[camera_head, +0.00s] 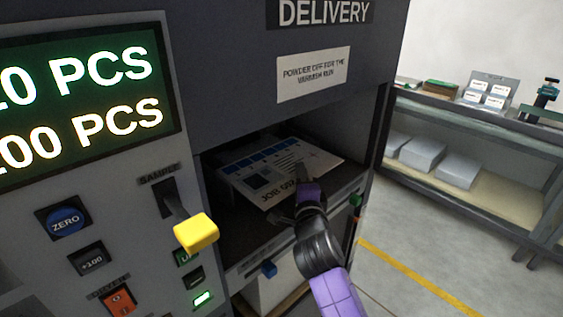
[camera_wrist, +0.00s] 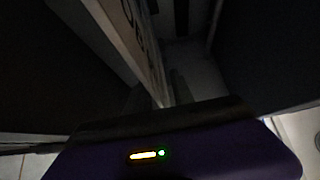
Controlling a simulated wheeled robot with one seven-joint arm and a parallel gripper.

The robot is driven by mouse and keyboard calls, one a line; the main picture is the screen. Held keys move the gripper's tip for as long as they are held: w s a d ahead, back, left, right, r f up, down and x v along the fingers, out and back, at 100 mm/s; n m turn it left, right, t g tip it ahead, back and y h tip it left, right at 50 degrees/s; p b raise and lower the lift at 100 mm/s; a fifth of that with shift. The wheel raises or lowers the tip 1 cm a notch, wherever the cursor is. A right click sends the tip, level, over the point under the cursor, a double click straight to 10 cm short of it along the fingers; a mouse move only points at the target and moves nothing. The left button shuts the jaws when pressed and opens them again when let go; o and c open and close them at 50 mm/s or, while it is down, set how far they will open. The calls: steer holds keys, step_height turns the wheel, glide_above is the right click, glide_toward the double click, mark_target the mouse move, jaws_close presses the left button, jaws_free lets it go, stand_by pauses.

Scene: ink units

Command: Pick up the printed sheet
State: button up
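The printed sheet (camera_head: 262,174) lies in the delivery bay, with blue blocks along its far edge and "JOB" lettering near its front edge. My gripper (camera_head: 306,196) is at the sheet's front right part, and its dark fingers overlap the sheet in the head view. In the dark wrist view, a pale lettered surface, apparently the sheet (camera_wrist: 128,42), runs steeply down to the finger area (camera_wrist: 165,100). The fingertips are too dark to show whether they are apart or closed on the sheet.
The bay's side walls and front ledge (camera_head: 262,252) surround my gripper closely. A yellow sample lever (camera_head: 196,233) sticks out at the left. A green knob (camera_head: 356,200) is at the right. A bench (camera_head: 470,130) with paper stacks stands beyond open floor.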

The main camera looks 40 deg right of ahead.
jaws_close()
stand_by(0.3)
